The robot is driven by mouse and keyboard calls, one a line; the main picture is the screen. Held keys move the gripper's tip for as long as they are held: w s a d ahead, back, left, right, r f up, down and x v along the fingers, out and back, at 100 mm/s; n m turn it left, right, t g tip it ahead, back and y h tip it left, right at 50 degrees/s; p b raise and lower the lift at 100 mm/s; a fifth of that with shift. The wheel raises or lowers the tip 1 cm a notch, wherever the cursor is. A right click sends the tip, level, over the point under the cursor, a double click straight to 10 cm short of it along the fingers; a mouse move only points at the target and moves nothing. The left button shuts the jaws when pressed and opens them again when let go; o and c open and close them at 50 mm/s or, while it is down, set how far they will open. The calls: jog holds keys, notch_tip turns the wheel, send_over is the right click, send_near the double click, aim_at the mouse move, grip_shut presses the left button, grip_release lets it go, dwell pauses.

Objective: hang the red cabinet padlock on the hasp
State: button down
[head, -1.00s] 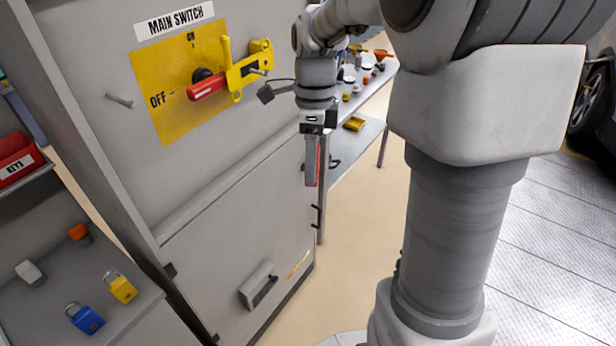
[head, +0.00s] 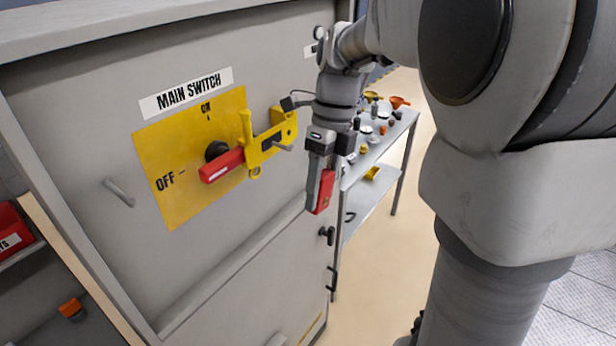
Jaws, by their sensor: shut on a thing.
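The red padlock (head: 325,191) is between the fingers of my gripper (head: 318,198), which is shut on it and points down. Its shackle is hidden by the fingers. The yellow hasp (head: 268,146) is on the yellow switch plate (head: 182,203) of the grey cabinet, with a grey pin sticking out at its right. The red switch handle (head: 222,166) lies beside the hasp, pointing towards OFF. My gripper is to the right of the hasp and lower, apart from it, in front of the cabinet's right part.
The grey cabinet (head: 95,110) fills the left. A bare metal peg (head: 119,192) sticks out left of the plate. A table with tools and funnels (head: 392,130) stands behind my gripper. A red KEYS box (head: 12,232) is at the far left.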

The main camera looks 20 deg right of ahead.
jog(key=w+a+f, duration=0.1)
jog(key=w+a, duration=0.4)
jog(key=w, duration=0.2)
jog(key=shift+a+f+p, duration=0.15)
jog(key=shift+a+p, duration=0.05)
jog(key=shift+p, duration=0.1)
dwell(0.8)
jog(key=shift+a+f, duration=0.15)
jog(key=shift+f, duration=0.2)
dwell(0.4)
jog(key=shift+c, duration=0.8)
grip_release()
